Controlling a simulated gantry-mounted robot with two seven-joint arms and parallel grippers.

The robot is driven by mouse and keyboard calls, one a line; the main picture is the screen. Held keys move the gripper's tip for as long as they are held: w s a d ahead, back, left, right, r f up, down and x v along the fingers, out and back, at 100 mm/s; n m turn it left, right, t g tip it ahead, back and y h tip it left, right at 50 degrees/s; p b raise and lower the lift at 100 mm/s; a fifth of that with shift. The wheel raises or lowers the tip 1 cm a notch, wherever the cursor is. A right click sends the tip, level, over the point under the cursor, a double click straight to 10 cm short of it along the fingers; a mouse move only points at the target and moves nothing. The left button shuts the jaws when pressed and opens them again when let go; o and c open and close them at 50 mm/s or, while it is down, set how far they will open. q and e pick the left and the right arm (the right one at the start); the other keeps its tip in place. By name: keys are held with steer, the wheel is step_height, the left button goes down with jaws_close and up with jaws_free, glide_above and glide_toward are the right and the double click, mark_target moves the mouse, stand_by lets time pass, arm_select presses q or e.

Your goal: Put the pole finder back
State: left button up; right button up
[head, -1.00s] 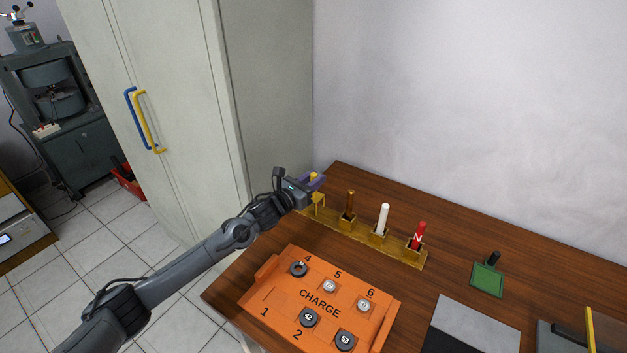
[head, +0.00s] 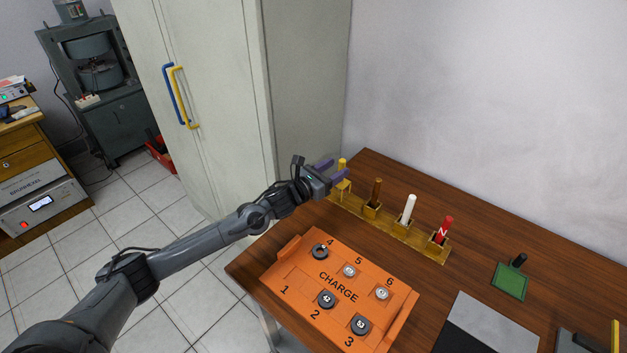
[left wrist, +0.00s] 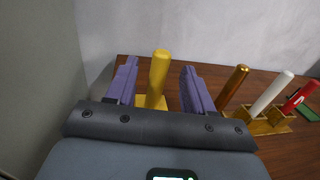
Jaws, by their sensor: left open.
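A wooden rack (head: 408,236) on the table holds a row of upright rods. A yellow rod (head: 342,164) stands at its far left end, a brown one (head: 375,192) beside it, then a white one (head: 408,208) and a red one marked N (head: 442,231). I cannot tell by name which is the pole finder. My left gripper (head: 335,172) is open at the yellow rod. In the left wrist view the yellow rod (left wrist: 159,75) stands between the spread purple fingers, with space on both sides; its foot is partly hidden. My right gripper is not in view.
An orange CHARGE tray (head: 373,309) with numbered places and several round pieces lies in front of the rack. A green block with a black knob (head: 511,280) and a grey plate (head: 487,327) lie at right. A tall cabinet (head: 235,100) stands close behind my left arm.

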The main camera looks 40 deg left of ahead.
arm_select(q)
steer(key=s+p, duration=0.1)
steer(key=s, duration=0.7)
steer(key=shift+s+a, duration=0.25)
steer(key=shift+s, duration=0.1)
